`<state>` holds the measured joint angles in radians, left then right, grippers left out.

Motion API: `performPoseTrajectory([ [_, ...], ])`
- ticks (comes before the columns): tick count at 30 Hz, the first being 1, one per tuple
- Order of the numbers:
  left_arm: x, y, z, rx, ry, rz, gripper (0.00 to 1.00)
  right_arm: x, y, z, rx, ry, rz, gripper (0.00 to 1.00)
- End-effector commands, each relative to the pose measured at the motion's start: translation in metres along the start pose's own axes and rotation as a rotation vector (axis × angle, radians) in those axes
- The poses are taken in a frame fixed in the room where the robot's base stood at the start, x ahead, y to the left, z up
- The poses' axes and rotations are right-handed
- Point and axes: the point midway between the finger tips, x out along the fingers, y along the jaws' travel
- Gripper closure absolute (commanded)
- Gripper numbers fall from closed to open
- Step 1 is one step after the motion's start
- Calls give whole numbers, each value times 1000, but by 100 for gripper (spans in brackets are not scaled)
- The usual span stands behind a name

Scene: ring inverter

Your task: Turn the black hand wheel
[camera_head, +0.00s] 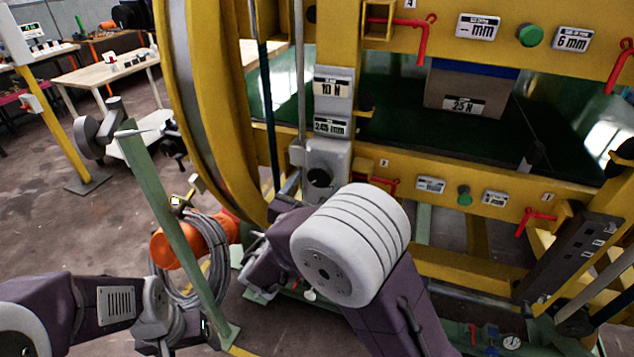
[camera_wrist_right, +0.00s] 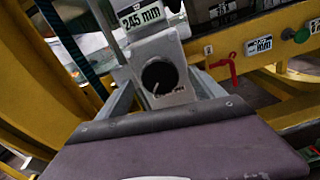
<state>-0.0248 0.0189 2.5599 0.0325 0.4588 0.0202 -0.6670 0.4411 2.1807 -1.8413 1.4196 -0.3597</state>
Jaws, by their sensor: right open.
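A dark round part (camera_head: 319,178), which may be the black hand wheel, is on the grey housing (camera_head: 328,155) below the 10 N and 245 mm labels. In the right wrist view the dark round part (camera_wrist_right: 160,77) faces the camera in the middle. My right gripper (camera_wrist_right: 162,90) is open, with a grey finger on each side of the housing. Whether the fingers touch it is unclear. In the head view my right wrist hides most of that gripper (camera_head: 300,190). My left gripper (camera_head: 178,335) is low at the left, its jaws unclear.
The yellow machine frame (camera_head: 400,165) has red handles (camera_head: 536,219) and green knobs (camera_head: 465,196). A green post (camera_head: 178,235) stands between my left arm and the large yellow ring (camera_head: 205,100). A cable coil (camera_head: 205,260) hangs near an orange part (camera_head: 165,250). Open floor lies left.

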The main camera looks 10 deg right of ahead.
Motion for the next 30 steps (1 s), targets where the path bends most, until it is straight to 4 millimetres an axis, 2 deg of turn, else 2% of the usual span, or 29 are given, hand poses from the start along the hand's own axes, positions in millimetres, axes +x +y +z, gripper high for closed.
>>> performPoseTrajectory([
  [4,0,0,0,0,0,0,22,16,0,0,1,0,-1,22],
  [12,0,0,0,0,0,0,22,18,0,0,1,1,1,22],
  [14,0,0,0,0,0,0,22,18,0,0,1,1,1,36],
  [19,0,0,0,0,0,0,22,18,0,0,1,1,1,84],
  [26,4,0,0,0,0,0,22,18,0,-2,19,1,1,85],
  [30,14,0,2,0,0,0,22,18,0,-4,73,1,1,85],
])
